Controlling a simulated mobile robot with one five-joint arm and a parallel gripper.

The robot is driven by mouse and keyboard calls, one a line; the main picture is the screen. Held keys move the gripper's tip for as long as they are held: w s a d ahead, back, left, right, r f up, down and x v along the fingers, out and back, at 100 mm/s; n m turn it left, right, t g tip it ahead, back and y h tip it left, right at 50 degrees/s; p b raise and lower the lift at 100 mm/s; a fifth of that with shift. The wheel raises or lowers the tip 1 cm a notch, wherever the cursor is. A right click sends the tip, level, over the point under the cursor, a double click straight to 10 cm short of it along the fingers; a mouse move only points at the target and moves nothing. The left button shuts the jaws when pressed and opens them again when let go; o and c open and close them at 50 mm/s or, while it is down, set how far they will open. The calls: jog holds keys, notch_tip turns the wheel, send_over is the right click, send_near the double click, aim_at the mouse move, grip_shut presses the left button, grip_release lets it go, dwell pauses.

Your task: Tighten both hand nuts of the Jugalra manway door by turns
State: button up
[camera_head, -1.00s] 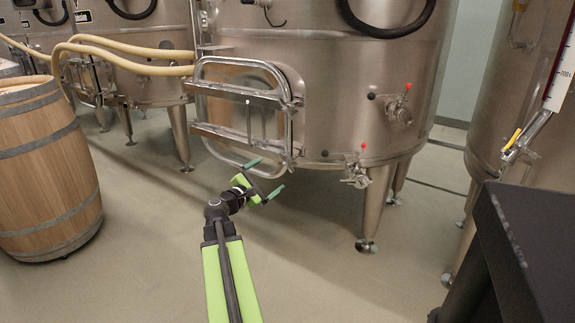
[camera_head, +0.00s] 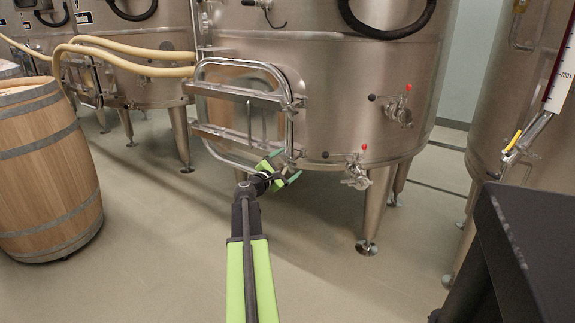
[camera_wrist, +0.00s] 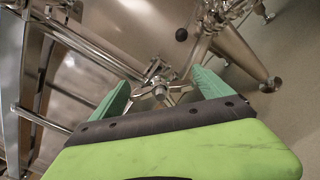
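The manway door (camera_head: 235,93) is a rounded steel frame with crossbars, low on the front of the middle vat. A small upper hand nut fitting (camera_head: 298,102) shows at its right edge. The lower fitting (camera_head: 296,153) is partly behind my gripper (camera_head: 287,165). In the wrist view a steel hand nut (camera_wrist: 160,90) with several arms stands between the two green fingertips. My gripper (camera_wrist: 160,78) is open, with the fingers either side of the nut; I cannot tell whether they touch it. The door's bars (camera_wrist: 70,45) run along the left of the wrist view.
A valve with a red handle (camera_head: 357,172) sits right of the door, near a vat leg (camera_head: 374,215). A wooden barrel (camera_head: 45,170) stands left. A dark table-like edge (camera_head: 530,240) is at the right. The floor between is clear.

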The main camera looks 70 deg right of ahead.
jog(key=c, duration=1)
jog(key=shift+m, duration=0.3)
jog(key=m, duration=0.6)
jog(key=shift+a+f, duration=0.1)
jog(key=shift+f, duration=0.1)
jog(key=m, duration=0.6)
jog(key=shift+w+f+m+b, duration=0.1)
jog(key=shift+f+m+b, duration=0.05)
jog(key=shift+m+b, duration=0.2)
jog(key=shift+m, duration=0.25)
jog(key=o, duration=1.3)
